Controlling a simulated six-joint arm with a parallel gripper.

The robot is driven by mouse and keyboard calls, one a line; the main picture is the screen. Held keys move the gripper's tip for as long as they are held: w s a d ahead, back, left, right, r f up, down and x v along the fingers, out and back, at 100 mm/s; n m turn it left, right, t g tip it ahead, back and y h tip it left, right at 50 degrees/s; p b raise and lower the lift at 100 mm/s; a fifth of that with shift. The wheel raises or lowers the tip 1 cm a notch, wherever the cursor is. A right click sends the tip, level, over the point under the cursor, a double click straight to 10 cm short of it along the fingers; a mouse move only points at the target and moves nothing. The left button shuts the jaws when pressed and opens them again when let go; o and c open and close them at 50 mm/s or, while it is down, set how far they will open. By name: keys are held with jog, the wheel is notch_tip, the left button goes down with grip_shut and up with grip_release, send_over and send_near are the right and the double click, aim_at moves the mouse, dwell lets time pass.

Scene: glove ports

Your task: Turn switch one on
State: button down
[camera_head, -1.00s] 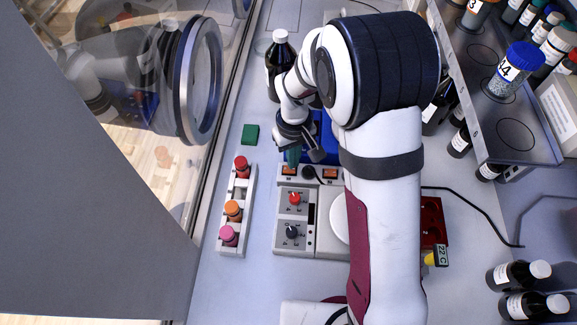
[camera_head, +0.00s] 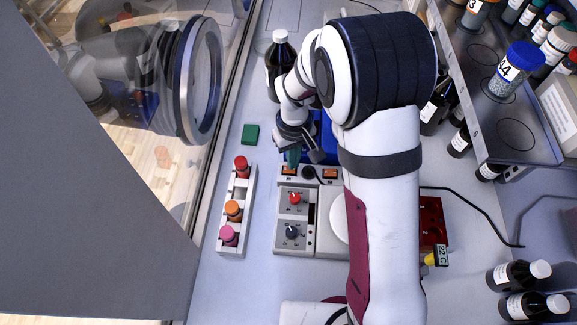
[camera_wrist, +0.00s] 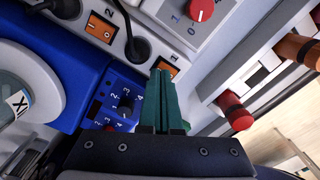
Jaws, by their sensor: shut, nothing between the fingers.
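Switch one, an orange rocker (camera_wrist: 168,66) with a "1" beside it, sits on the grey power strip and is partly hidden by my fingertips in the wrist view. In the head view it is the left rocker (camera_head: 284,171). My gripper (camera_wrist: 161,72) has green fingers, shut and empty. Their tips are at switch one; I cannot tell whether they touch it. The gripper also shows in the head view (camera_head: 293,158), just behind the switch. The rocker's on or off position cannot be made out.
A second orange rocker (camera_wrist: 101,28) marked 2 is beside a black plug. A grey unit with a red knob (camera_head: 295,198) stands in front of the strip, and a blue device (camera_wrist: 50,90) behind it. A vial rack (camera_head: 234,214) is at left.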

jog(key=shift+f, duration=0.65)
notch_tip(320, 180, up, 6)
jog(key=shift+r, duration=0.5)
dwell(0.4)
jog(key=s+d+r+m, duration=0.65)
jog(key=s+r, duration=0.25)
jog(key=s, duration=0.3)
jog(key=s+d+m+y, duration=0.1)
jog(key=s+m, duration=0.1)
jog(key=s, duration=0.3)
jog(key=s+d+r+m, duration=0.1)
jog(key=s+m, duration=0.2)
jog(key=s, duration=0.3)
jog(key=shift+s+d+y, duration=0.25)
jog(key=shift+d+y, duration=0.1)
jog(key=shift+y, duration=0.05)
